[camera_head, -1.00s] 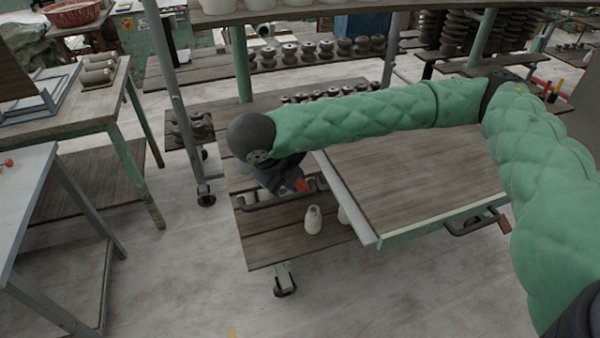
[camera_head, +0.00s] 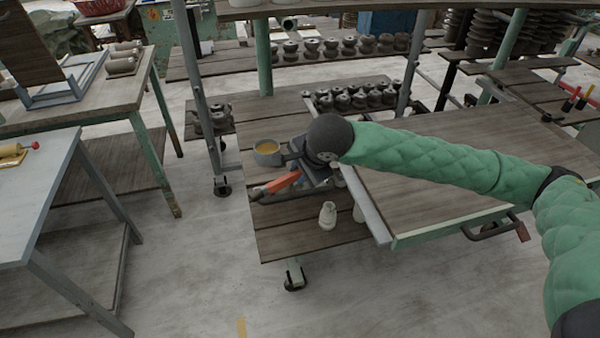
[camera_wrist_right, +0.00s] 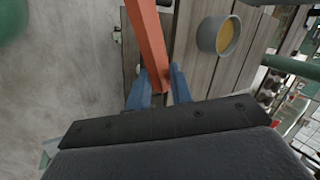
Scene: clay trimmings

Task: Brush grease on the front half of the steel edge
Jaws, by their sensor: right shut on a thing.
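My right gripper (camera_head: 302,178) is shut on the orange handle of a brush (camera_head: 282,184). The wrist view shows the orange handle (camera_wrist_right: 148,40) between the blue fingertips (camera_wrist_right: 160,84); the brush end is out of that frame. A grey pot of yellow grease (camera_head: 267,152) stands just behind the brush, and its open top shows in the wrist view (camera_wrist_right: 220,35). The steel edge (camera_head: 370,211) is the grey strip along the left side of the wooden tabletop, right of my gripper. My arm hides its far part.
Pale bottle-shaped pieces (camera_head: 327,216) stand on the plank shelf beside the steel edge. A grey upright post (camera_head: 200,95) rises left of the shelf. Rows of dark insulators (camera_head: 355,97) stand behind. A grey table (camera_head: 40,195) is at the left; open floor lies in front.

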